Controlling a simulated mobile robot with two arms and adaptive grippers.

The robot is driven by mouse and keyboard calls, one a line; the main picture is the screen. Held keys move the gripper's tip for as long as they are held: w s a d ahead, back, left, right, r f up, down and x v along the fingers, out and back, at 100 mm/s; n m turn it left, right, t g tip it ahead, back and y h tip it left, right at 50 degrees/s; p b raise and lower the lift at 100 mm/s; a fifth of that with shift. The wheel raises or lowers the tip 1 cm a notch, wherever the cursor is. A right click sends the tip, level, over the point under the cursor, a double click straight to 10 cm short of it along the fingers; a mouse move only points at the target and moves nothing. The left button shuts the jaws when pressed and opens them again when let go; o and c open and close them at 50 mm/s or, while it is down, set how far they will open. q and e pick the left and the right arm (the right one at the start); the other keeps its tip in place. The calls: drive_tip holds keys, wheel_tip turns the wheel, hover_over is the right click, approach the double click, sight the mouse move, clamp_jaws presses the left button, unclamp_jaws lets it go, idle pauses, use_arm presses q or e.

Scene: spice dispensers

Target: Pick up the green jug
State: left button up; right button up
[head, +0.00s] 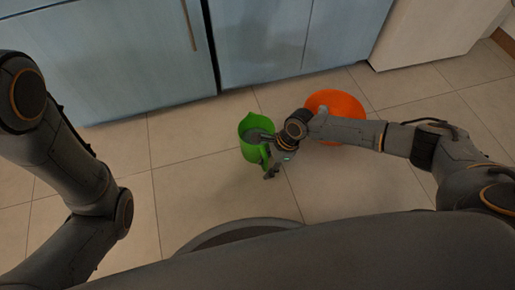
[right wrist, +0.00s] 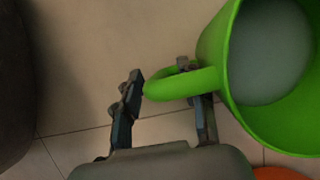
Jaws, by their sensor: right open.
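The green jug (head: 250,153) stands on the tiled floor in front of the blue cabinets in the head view, with greyish contents or interior showing. My right gripper (head: 267,157) is at its right side, by the handle. In the right wrist view the jug (right wrist: 288,132) fills the right side. Its handle (right wrist: 178,84) reaches left into the space between the two fingers of my open right gripper (right wrist: 158,76). The right finger is partly hidden behind the handle. My left arm shows at the left of the head view, but its gripper is out of frame.
An orange round container (head: 338,101) stands right of the jug, partly hidden by my right arm; its edge shows in the right wrist view (right wrist: 279,173). Blue cabinets (head: 110,60) line the back. The tiled floor (head: 200,200) left of the jug is clear.

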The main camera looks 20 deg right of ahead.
drive_tip(key=shift+a+f, duration=0.25)
drive_tip(key=shift+f, duration=0.3)
drive_tip(key=shift+c, duration=0.2)
clamp_jaws()
drive_tip(key=shift+w+r, duration=0.1)
drive_tip(key=shift+r, duration=0.15)
